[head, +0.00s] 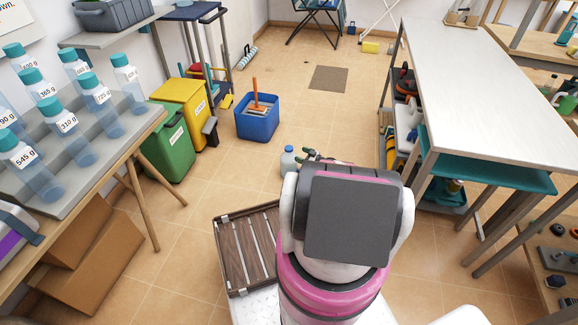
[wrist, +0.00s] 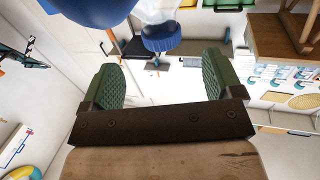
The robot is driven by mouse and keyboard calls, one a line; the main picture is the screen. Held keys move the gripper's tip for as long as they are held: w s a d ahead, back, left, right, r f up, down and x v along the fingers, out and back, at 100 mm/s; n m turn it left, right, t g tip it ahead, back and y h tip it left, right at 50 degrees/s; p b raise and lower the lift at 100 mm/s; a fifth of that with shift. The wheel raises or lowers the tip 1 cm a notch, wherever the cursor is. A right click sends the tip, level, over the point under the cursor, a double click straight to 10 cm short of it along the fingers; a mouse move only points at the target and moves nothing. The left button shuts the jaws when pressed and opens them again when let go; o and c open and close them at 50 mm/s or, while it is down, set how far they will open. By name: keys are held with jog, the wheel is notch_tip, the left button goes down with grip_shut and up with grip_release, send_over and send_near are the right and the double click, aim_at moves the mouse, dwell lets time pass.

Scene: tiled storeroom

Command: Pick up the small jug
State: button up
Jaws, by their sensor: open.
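A whitish bottle-like container with a blue cap (head: 288,160), probably the small jug, shows just beyond my arm in the head view. Its lower part is partly hidden by my arm. In the wrist view a blue ribbed cap (wrist: 160,38) under a translucent whitish body shows beyond and between my fingertips, near the top edge; I cannot tell for sure that it is the same container. My gripper (wrist: 163,80) has green padded fingers, wide apart with nothing between them. In the head view my gripper is mostly hidden behind my arm.
Labelled bottles (head: 80,118) stand on the left table. A green bin (head: 170,145), a yellow bin (head: 185,105) and a blue bucket (head: 257,122) stand ahead left. A white-topped bench (head: 480,90) is on the right. A slatted wooden tray (head: 245,245) is left of my arm. Floor ahead is mostly clear.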

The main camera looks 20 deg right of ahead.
aim_at(289, 148)
jog(key=x, duration=0.8)
jog(key=shift+w+a+r, duration=0.15)
jog(key=shift+w+a, duration=0.1)
jog(key=shift+a, duration=0.05)
grip_shut()
jog(key=shift+r, duration=0.15)
